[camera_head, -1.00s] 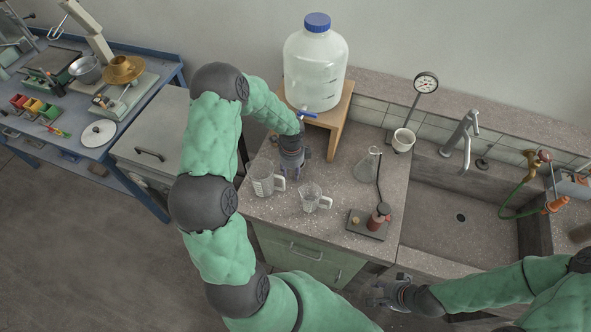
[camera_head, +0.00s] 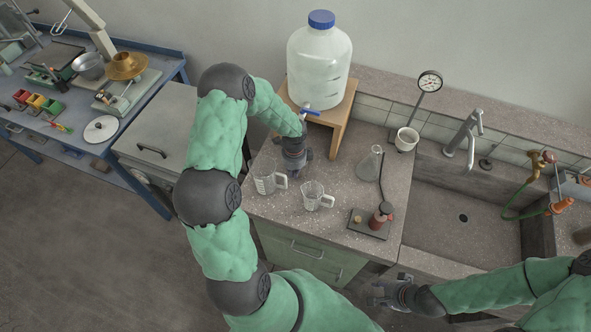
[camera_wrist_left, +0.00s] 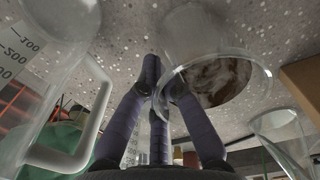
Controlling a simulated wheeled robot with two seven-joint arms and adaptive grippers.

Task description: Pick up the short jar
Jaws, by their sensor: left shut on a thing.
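The short jar (camera_wrist_left: 208,50) is a clear, round vessel with a wide rim and something brown showing inside it in the left wrist view. My left gripper (camera_wrist_left: 165,85) is shut on its wall, with dark fingers at the rim's left side. In the head view my left gripper (camera_head: 294,166) points down at the bench, behind the two measuring jugs, and hides the jar. I cannot tell whether the jar is off the bench. My right gripper (camera_head: 384,292) is empty, its fingers apart, in front of the bench edge.
A large jug (camera_head: 266,180) and a smaller jug (camera_head: 313,197) stand close in front of my left gripper. A big bottle (camera_head: 318,65) stands on a wooden stand (camera_head: 343,115) behind it. A flask (camera_head: 369,165) and a small burner plate (camera_head: 366,226) stand to the right, before the sink (camera_head: 450,205).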

